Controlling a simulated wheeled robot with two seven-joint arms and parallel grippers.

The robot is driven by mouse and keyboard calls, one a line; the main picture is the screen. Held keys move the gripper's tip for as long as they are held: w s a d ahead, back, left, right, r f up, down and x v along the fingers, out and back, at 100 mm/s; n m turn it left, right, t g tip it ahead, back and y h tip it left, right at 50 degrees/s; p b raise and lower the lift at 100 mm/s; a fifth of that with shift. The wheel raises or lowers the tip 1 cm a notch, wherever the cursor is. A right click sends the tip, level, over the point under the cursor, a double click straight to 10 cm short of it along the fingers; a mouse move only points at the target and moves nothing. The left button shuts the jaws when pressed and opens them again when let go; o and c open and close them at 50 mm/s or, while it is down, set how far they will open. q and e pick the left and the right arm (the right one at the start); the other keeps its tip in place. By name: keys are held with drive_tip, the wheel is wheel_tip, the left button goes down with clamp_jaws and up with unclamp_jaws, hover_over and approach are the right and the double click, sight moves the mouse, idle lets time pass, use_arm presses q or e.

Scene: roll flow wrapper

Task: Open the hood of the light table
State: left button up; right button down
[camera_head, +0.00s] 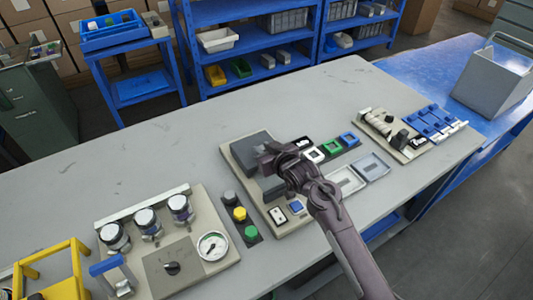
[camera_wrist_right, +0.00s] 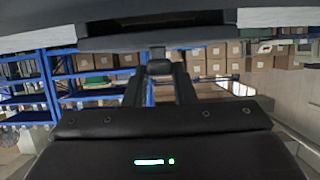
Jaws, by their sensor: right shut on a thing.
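The light table's dark grey hood (camera_head: 252,147) is on the beige board (camera_head: 233,150) in the middle of the bench. My right gripper (camera_head: 270,157) is at the hood's near right side and covers part of it. In the right wrist view, the dark hood (camera_wrist_right: 150,42) spans the top, and a small dark handle (camera_wrist_right: 160,67) sits between the fingertips of my right gripper (camera_wrist_right: 160,82). The gripper is shut on that handle. The hood's underside and how far it stands open cannot be told. My left gripper is not in view.
Switches and coloured frames (camera_head: 330,148) sit close to the right of the gripper. A button strip (camera_head: 240,214) and a gauge panel (camera_head: 165,245) stand at lower left. A board with blue parts (camera_head: 425,122) is at right. The bench's far left is clear.

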drive_tip(key=c, duration=1.2)
unclamp_jaws()
drive_tip(key=shift+s, duration=0.1)
drive_tip(key=v, duration=0.7)
drive_tip(key=shift+s+d+r+b, duration=0.15)
drive_tip(key=shift+s+d+b, duration=0.1)
drive_tip(key=shift+b, duration=0.1)
